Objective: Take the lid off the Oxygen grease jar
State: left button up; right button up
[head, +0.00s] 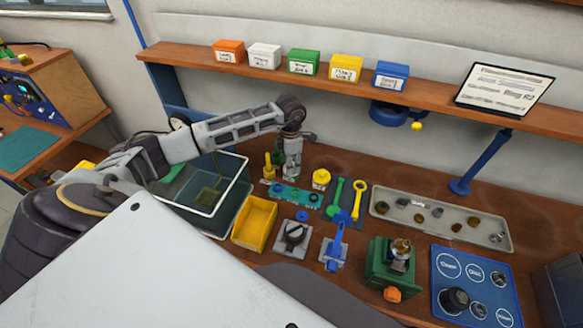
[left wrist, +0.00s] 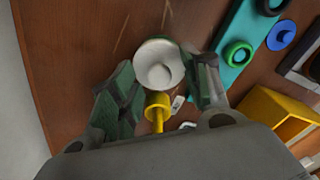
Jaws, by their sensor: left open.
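A round white lid with a raised knob (left wrist: 158,65) shows in the left wrist view between the fingertips of my left gripper (left wrist: 161,78). I take it to be the grease jar's lid; no readable name shows. The fingers stand apart, one on each side of it, and I cannot tell whether either touches it. In the head view my left gripper (head: 291,160) points down at the back of the bench and largely hides the jar. My right gripper is not in view.
A yellow upright piece (head: 269,166) stands close left of the gripper, and a yellow knobbed jar (head: 321,179) stands to its right. A teal strip with rings (head: 296,196) and a yellow bin (head: 255,222) lie in front. A glass tank (head: 238,184) is at left.

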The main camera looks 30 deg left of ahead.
pick_arm(q)
jog(key=c, duration=0.9)
jog(key=shift+r, duration=0.15)
jog(key=shift+r, duration=0.55)
notch_tip(320, 180, up, 9)
jog(key=shift+f+b, duration=0.15)
jog(key=shift+b, duration=0.95)
jog(key=shift+s+f, duration=0.1)
